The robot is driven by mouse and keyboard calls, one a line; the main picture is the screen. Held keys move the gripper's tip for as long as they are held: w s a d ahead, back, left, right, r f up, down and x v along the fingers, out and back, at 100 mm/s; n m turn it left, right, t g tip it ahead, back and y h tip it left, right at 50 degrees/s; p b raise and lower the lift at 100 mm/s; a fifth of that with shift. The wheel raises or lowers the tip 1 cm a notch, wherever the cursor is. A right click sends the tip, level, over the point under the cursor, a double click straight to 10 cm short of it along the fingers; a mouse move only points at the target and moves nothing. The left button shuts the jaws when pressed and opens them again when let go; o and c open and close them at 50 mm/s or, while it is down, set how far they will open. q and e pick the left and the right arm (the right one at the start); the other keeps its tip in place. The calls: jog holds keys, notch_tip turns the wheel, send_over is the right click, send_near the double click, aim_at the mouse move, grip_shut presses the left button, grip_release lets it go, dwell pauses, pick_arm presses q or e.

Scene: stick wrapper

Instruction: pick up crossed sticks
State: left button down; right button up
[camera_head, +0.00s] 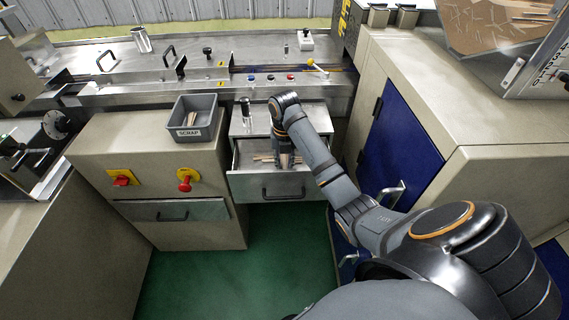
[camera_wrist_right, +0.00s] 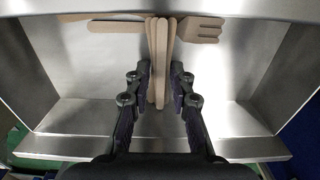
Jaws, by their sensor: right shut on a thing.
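Several light wooden sticks (camera_wrist_right: 160,55) stand close together between the fingers of my right gripper (camera_wrist_right: 160,72), which is shut on them. They point away from me over an open metal drawer (camera_head: 270,187). Some pieces (camera_head: 263,158) also show beside the gripper in the head view. My right gripper (camera_head: 285,158) points down into the drawer there. My left gripper is not in view.
A grey bin marked SCRAP (camera_head: 195,133) with sticks in it stands on the cabinet left of the drawer. A blue cabinet door (camera_head: 402,140) is to the right. The machine bench (camera_head: 200,85) runs behind. Green floor (camera_head: 270,270) lies below the drawer.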

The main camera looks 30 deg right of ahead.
aim_at(285, 167)
notch_tip(285, 167, up, 17)
jog(key=p, duration=1.6)
